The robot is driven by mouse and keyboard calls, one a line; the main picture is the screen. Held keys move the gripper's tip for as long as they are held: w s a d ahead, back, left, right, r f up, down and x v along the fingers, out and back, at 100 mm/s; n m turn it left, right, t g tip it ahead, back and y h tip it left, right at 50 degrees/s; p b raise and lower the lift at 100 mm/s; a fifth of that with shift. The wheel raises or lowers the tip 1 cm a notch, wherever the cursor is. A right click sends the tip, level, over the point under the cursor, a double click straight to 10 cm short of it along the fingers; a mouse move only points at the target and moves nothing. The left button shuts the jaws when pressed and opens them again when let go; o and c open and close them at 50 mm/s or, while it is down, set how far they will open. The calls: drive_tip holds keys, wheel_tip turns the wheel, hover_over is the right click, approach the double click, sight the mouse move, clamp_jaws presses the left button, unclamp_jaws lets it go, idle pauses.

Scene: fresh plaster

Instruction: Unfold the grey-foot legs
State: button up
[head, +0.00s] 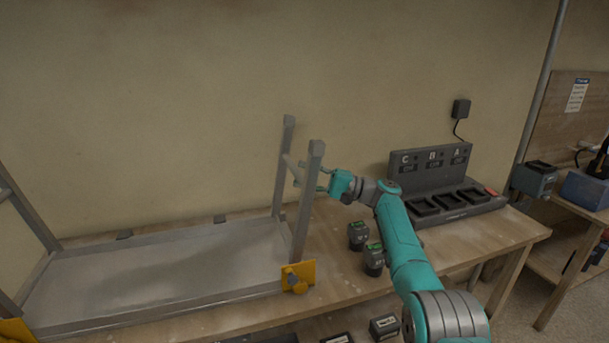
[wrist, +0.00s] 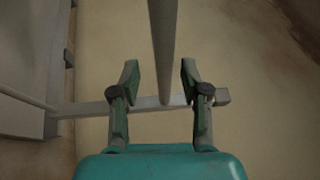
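A grey folding platform (head: 160,270) lies on the workbench with its legs upward. Its right-hand leg pair (head: 303,205) stands nearly upright, joined by a crossbar (head: 293,168), with grey feet (head: 316,148) on top. My gripper (head: 325,180) is at the right of this pair, level with the crossbar. In the wrist view my gripper (wrist: 160,75) is open, with the crossbar (wrist: 163,45) between its fingers and gaps on both sides. A leg (wrist: 85,109) with a grey foot (wrist: 222,97) runs across beyond. A yellow bracket (head: 297,277) sits at the near leg's base.
Another leg pair (head: 30,215) leans at the left edge, partly out of view. Two dark battery packs (head: 374,260) stand on the bench below my arm. A charging station (head: 440,185) marked C, B, A stands behind right. The wall is close behind.

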drive_tip(key=v, duration=1.2)
